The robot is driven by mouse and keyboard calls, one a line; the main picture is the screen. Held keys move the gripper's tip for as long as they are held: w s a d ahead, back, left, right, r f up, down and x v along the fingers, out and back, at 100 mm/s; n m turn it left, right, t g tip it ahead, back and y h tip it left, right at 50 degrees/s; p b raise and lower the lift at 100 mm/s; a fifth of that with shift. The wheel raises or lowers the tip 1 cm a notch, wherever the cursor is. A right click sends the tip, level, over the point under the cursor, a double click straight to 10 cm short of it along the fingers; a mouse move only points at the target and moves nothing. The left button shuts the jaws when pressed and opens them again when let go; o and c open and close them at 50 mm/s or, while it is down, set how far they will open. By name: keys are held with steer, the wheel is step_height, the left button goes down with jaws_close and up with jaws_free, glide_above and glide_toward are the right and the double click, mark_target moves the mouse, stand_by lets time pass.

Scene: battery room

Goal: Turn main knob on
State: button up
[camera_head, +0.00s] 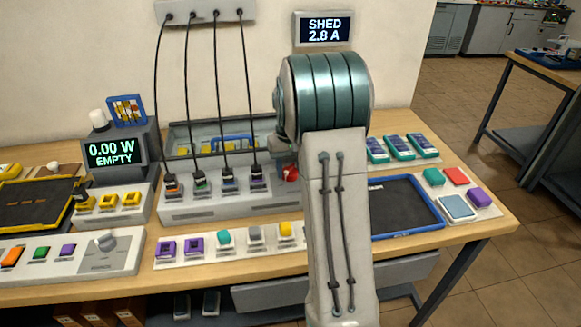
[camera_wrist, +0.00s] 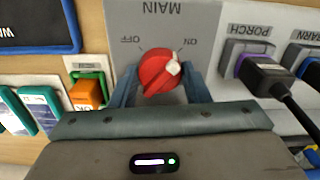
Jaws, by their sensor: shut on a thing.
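The red main knob (camera_wrist: 156,75) is on a grey panel marked MAIN, with OFF and ON labels that appear upside down in the wrist view. Its white mark sits on the right, on the ON side. My gripper (camera_wrist: 159,70) has one finger on each side of the knob and is shut on it. In the head view the knob (camera_head: 291,174) shows as a small red patch at the right end of the grey plug panel (camera_head: 190,210). My arm hides much of the area around it.
Black cables hang to several plugs (camera_head: 200,182) left of the knob. A display (camera_head: 324,29) reads SHED 2.8 A; another (camera_head: 112,152) reads 0.00 W EMPTY. A blue-rimmed dark tray (camera_head: 408,233) lies to the right. An orange block (camera_wrist: 87,92) in a green frame is close by.

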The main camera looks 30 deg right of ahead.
steer(key=shift+m, duration=0.5)
stand_by(0.3)
steer(key=o, duration=1)
step_height(320, 180, up, 14)
steer(key=shift+f, duration=0.1)
